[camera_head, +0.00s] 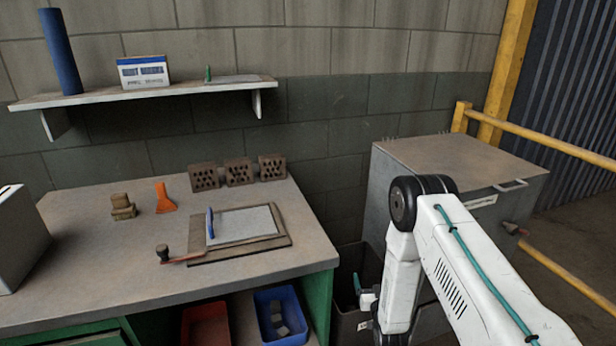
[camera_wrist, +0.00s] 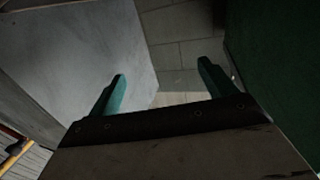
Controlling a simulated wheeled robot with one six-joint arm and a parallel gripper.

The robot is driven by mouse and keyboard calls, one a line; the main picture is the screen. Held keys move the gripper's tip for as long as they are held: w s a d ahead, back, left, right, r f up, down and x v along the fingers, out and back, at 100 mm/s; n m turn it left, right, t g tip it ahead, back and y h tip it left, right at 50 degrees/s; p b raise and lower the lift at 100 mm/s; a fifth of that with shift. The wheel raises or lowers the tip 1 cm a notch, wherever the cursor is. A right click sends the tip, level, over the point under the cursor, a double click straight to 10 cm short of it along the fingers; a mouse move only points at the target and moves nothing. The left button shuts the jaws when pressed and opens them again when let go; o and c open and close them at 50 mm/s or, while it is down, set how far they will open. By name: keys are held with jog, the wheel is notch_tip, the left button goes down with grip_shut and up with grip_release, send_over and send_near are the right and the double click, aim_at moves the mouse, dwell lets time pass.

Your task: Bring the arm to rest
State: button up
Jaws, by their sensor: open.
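My white arm (camera_head: 430,250) is folded at the right in the head view, with its elbow high and its forearm pointing down beside the workbench. In the wrist view my gripper (camera_wrist: 162,68) has two teal fingers set wide apart, with nothing between them. The head view shows only a small teal part of it, low by the gap between bench and cabinet. Three brown hollow bricks (camera_head: 238,172) stand in a row at the back of the workbench (camera_head: 100,235), well away from my gripper.
A grey metal cabinet (camera_head: 460,155) stands behind my arm. A dark bin (camera_head: 345,325) is in the gap. A blue bin (camera_head: 283,335) sits below. Yellow rails (camera_head: 545,137) run at right.

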jog(key=w+r+g, duration=0.2)
jog(key=w+r, duration=0.1)
jog(key=r, duration=0.4)
jog(key=w+r+g, duration=0.1)
jog(key=w+r, duration=0.2)
jog(key=r, duration=0.5)
jog(key=s+r+g, duration=0.3)
jog(key=s+r, duration=0.4)
jog(key=r, duration=0.3)
jog(key=s+r+g, duration=0.3)
jog(key=s+r, duration=0.3)
jog(key=r, duration=0.4)
jog(key=s+r+g, duration=0.2)
jog(key=s+r, duration=0.1)
jog(key=s, duration=0.9)
jog(key=s+d+r+g, duration=0.1)
jog(key=s+r+g, duration=0.2)
jog(key=s, duration=1)
jog(key=s+r+g, duration=0.2)
jog(key=s+r, duration=0.2)
jog(key=s, duration=0.8)
jog(key=shift+s+d+g, duration=0.15)
jog(key=shift+g, duration=0.15)
